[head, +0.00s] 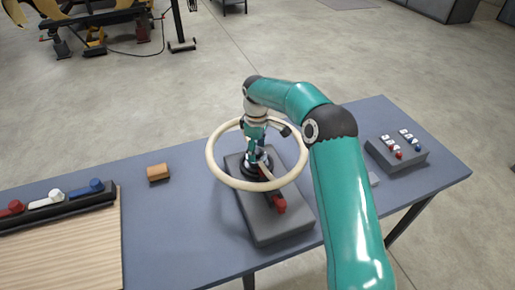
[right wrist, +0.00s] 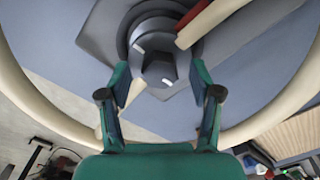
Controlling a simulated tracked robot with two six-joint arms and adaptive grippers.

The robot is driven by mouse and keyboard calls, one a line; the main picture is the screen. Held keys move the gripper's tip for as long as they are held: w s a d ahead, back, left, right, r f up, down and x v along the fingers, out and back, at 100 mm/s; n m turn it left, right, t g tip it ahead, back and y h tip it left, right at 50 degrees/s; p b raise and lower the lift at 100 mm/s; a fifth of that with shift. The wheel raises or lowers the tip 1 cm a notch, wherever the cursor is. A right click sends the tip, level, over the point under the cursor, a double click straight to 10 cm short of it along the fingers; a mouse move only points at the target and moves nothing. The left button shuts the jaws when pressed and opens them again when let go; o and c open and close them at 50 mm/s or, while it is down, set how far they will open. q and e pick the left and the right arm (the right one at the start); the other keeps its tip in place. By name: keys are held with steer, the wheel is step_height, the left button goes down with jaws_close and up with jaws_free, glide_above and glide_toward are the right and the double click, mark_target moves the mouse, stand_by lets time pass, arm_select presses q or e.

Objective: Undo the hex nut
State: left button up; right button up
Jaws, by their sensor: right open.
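The hex nut (right wrist: 158,68) is dark grey with a small white mark and sits on the dark round hub at the middle of a cream wheel (head: 211,166). My right gripper (right wrist: 160,84) is open and points at the nut, one fingertip on each side, with a visible gap to both. In the head view my right gripper (head: 258,156) reaches down inside the wheel's rim and hides the nut. The wheel is mounted on a grey block (head: 278,228). My left gripper is not in view.
A red piece (head: 279,204) sits on the block's near side. A button box (head: 397,153) stands at the right. A brown block (head: 158,172) and a rack with red, white and blue pieces (head: 58,206) are at the left. The blue-grey table (head: 175,225) is otherwise mostly bare.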

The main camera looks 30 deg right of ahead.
mark_target(257, 150)
step_height(257, 150, up, 12)
stand_by(0.5)
steer(key=shift+f, duration=0.15)
stand_by(0.3)
